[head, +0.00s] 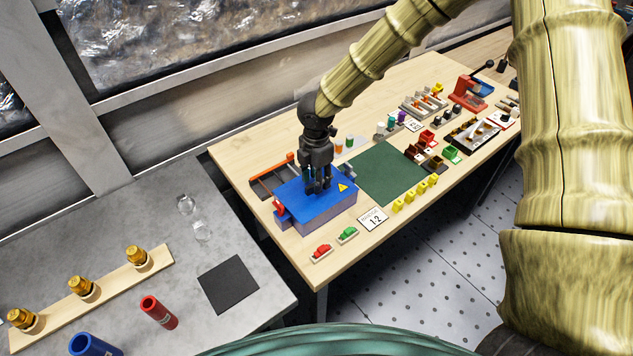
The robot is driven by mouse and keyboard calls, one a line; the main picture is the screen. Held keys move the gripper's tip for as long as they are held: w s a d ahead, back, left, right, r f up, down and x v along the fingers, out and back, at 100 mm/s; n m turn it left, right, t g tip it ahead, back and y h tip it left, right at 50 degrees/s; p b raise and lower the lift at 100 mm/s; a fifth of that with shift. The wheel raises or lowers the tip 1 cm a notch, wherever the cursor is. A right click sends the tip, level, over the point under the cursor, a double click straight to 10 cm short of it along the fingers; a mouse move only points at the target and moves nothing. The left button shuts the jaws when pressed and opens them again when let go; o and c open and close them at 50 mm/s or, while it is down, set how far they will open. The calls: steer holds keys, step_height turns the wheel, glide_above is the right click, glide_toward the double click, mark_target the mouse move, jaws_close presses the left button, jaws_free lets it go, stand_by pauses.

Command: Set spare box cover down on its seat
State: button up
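A blue box cover (305,207) with a yellow warning triangle lies flat over a grey-purple box body (325,219) at the near left part of the wooden table. I cannot tell whether the cover touches the body all round or sits slightly above it. My gripper (318,188) points straight down at the middle of the cover, with its fingertips at the cover's top face. Whether the fingers are closed on a grip on the cover is too small to tell.
A green mat (385,172) lies right of the box. A tray with an orange edge (268,172) stands behind it. A number card (373,219), yellow blocks (413,195) and red and green parts (347,235) lie in front. The grey bench (130,220) at left holds brass fittings (78,285).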

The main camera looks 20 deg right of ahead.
step_height(320, 180, up, 10)
stand_by(0.4)
steer(key=shift+d, duration=0.1)
stand_by(1.1)
